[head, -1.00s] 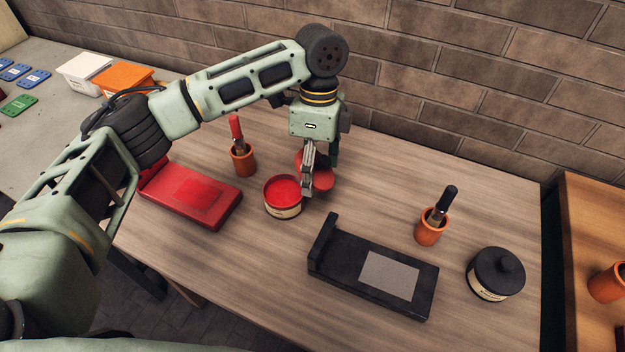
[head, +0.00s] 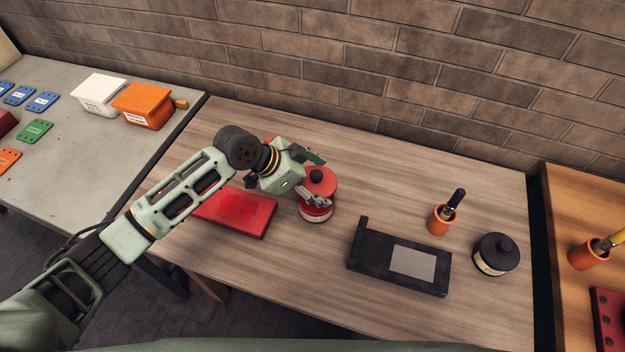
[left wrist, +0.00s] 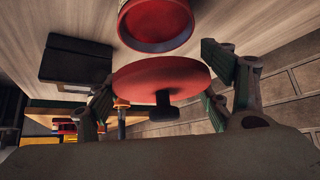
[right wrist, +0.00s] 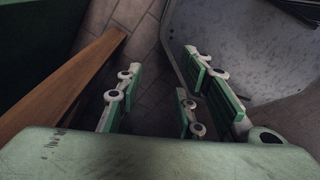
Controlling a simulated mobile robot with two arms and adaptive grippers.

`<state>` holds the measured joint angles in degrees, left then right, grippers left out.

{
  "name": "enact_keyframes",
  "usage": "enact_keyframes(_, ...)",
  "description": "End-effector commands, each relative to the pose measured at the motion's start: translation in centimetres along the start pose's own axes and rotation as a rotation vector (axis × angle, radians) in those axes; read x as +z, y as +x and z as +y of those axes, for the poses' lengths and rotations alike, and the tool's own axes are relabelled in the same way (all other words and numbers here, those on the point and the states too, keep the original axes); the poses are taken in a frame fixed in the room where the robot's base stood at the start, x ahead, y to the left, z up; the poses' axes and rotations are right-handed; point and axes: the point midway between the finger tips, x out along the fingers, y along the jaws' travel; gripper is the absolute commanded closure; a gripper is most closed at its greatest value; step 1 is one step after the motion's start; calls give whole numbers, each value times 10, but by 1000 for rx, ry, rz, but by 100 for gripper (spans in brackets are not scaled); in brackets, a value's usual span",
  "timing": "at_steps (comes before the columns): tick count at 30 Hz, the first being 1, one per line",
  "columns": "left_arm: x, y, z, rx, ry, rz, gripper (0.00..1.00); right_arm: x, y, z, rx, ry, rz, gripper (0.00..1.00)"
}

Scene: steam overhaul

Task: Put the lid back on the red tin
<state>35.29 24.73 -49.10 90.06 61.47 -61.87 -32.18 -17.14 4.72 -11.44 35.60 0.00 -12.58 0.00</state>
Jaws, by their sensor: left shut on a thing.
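The red tin (head: 316,214) stands open on the wooden table, with a pale label and red inside; its open mouth also shows in the left wrist view (left wrist: 157,22). My left gripper (head: 316,178) is shut on the red lid (head: 322,184) with its black knob. In the left wrist view the lid (left wrist: 160,75) sits between the two fingers, knob toward the palm, apart from the tin. In the head view the lid is above the tin and covers much of its mouth. My right gripper (right wrist: 165,95) is open and empty, away from the table.
A red ink pad case (head: 240,212) lies left of the tin. A black case (head: 400,258), an orange pot with a black-handled brush (head: 440,220) and a closed black tin (head: 496,254) are to the right. Bare table lies behind the tin, before the brick wall.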

Motion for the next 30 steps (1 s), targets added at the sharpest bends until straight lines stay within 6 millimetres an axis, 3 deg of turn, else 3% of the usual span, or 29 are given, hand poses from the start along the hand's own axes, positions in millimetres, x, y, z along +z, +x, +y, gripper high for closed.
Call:
enact_keyframes(13,28,32,1,2,1,-2,57,6,39,4,5,1,-4,66)
enact_keyframes(21,38,46,1,2,1,-2,57,4,49,-11,-11,2,-1,66)
enact_keyframes(30,39,46,1,2,1,-2,57,5,49,-9,-9,0,-2,66)
